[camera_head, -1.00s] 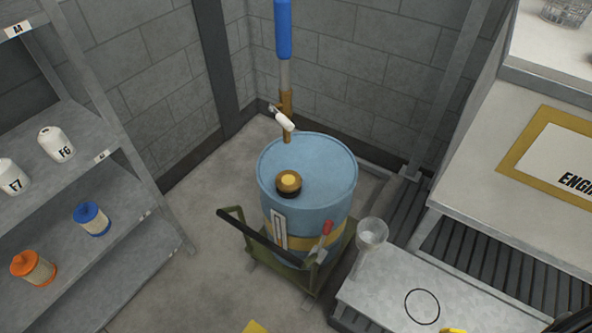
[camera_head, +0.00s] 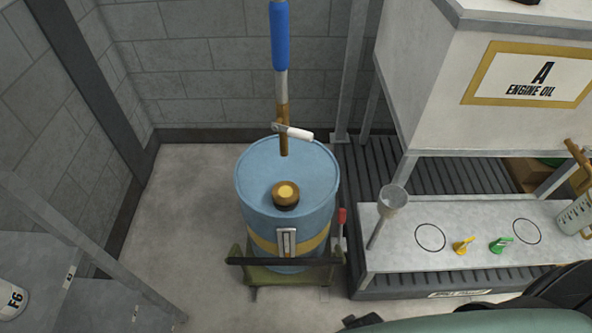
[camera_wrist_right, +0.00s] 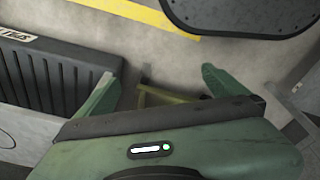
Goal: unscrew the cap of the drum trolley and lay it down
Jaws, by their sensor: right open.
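The drum trolley carries a blue drum (camera_head: 262,215) with a yellow band, standing upright. Its brown and gold cap (camera_head: 286,194) sits on the drum top near the front edge. The trolley's olive frame (camera_head: 290,274) has a dark handle bar across the front of the drum. My right gripper (camera_wrist_right: 160,82) is open, with nothing between its green fingers in the right wrist view. Floor and an olive-coloured bar show beyond the fingers. In the head view part of my right arm crosses the bottom right, well apart from the cap. My left gripper is not in view.
A pump with a blue top (camera_head: 279,40) and white-handled lever rises behind the cap. A metal bench (camera_head: 380,255) with a funnel (camera_head: 391,205) and small yellow and green items stands right of the drum. A grey shelf (camera_head: 60,255) is at left. Floor between shelf and trolley is clear.

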